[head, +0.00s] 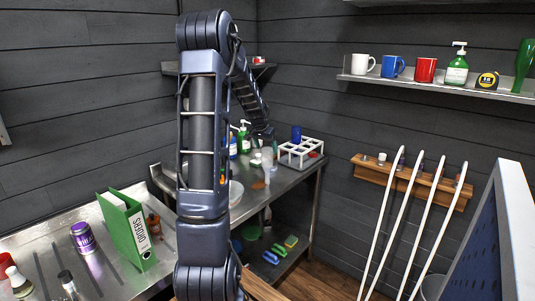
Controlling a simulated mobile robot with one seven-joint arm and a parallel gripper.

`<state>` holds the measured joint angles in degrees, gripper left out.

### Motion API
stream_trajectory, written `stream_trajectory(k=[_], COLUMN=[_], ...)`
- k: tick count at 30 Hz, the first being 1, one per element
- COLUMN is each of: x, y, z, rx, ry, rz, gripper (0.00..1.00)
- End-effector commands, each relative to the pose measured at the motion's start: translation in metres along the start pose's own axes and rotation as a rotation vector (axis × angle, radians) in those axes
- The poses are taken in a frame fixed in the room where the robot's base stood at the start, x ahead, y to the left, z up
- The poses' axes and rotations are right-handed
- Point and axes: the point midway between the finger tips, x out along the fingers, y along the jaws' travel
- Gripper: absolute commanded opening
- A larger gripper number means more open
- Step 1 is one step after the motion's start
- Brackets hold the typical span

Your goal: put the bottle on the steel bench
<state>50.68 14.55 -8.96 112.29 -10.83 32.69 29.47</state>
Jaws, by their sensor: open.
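A steel bench (262,195) stands in the far corner, and my arm hides part of its left side. A green pump bottle (245,138) stands at the back of that bench, with another bottle (233,148) beside it, partly behind my arm. A pale, clear bottle-like item (267,158) stands just below my gripper (266,142). My gripper is open and small in the picture; I cannot tell whether its fingers are around or above that item. Which bottle the task means is not clear. A green bottle (524,65) also stands on the wall shelf.
A white rack (299,150) and blue cup stand on the bench's right. The wall shelf (440,86) holds mugs, a green pump bottle and a tape measure. A left steel surface (105,270) carries a green binder (124,228) and purple can. Several white poles lean at right.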

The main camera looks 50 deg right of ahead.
Motion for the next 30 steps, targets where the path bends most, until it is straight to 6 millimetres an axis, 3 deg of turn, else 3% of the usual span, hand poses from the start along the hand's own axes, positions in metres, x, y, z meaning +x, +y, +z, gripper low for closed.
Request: stream_trajectory(k=[3, 9, 22, 26, 30], x=[-0.025, -0.053, -0.073, -0.1, -0.145], y=[-0.001, -0.001, -0.006, -0.031, -0.065], z=[0.0, 0.0, 0.006, 0.033, 0.086], rx=[-0.001, -0.001, -0.015, -0.081, -0.208], ry=[0.002, 0.001, -0.001, -0.004, -0.011], rz=[-0.002, -0.002, -0.009, -0.046, -0.11], gripper=[0.75, 0.75, 0.75, 0.75, 0.75])
